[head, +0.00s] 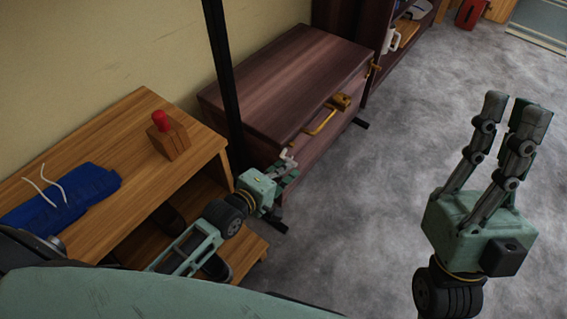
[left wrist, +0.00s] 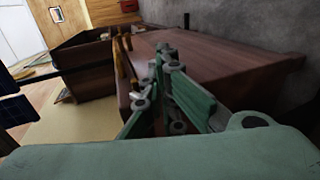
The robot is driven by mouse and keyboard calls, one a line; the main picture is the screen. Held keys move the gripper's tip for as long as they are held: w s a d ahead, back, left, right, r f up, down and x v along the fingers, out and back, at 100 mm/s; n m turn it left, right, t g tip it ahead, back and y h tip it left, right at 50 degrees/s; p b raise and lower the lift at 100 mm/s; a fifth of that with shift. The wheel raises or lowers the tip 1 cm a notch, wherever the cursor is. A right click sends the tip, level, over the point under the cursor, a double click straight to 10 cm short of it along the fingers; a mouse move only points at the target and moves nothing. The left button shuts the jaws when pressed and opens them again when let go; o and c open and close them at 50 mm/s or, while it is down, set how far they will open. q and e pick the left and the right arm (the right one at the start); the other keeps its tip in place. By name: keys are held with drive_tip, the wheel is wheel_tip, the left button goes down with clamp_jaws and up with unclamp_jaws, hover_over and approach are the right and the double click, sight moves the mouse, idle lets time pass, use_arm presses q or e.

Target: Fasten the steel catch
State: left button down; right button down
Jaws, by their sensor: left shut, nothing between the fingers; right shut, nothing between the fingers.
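The steel catch (head: 287,157) is a small pale grey lever on the front of a dark brown wooden chest (head: 285,75), near its near-left end. My left gripper (head: 289,169) is shut and empty just below and beside the catch, close to the chest front; I cannot tell whether they touch. In the left wrist view, a pale metal piece (left wrist: 141,93) shows beside the fingers, partly hidden by them, with the chest (left wrist: 215,65) behind. My right gripper (head: 514,106) is shut and empty, raised over the floor at the right, well away from the chest.
A brass handle (head: 319,122) and brass fitting (head: 342,101) stick out from the chest front. A wooden bench (head: 105,130) on the left holds a blue cloth (head: 62,198) and a red-topped wooden block (head: 170,140). A black post (head: 222,75) stands between. The grey floor (head: 390,180) is clear.

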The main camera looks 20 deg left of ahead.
drive_tip(key=w+a+f+g+h+p, duration=0.1)
drive_tip(key=w+f+g+h+p, duration=0.25)
drive_tip(key=w+f+g, duration=0.55)
use_arm(q)
drive_tip(key=g+p, duration=0.1)
drive_tip(key=r+g+p, duration=0.1)
drive_tip(key=p, duration=0.1)
drive_tip(key=shift+w+d+y, duration=0.2)
drive_tip(key=shift+w+y, duration=0.15)
drive_tip(key=shift+y, duration=0.05)
use_arm(e)
wheel_tip(320, 180, down, 15)
drive_tip(key=d+g+h, duration=0.2)
drive_tip(key=g, duration=0.5)
drive_tip(key=shift+s+r+m, duration=0.15)
drive_tip(key=shift+s+m, duration=0.15)
drive_tip(key=shift+s, duration=0.05)
use_arm(q)
drive_tip(key=shift+r, duration=0.15)
use_arm(e)
drive_tip(key=shift+d, duration=0.1)
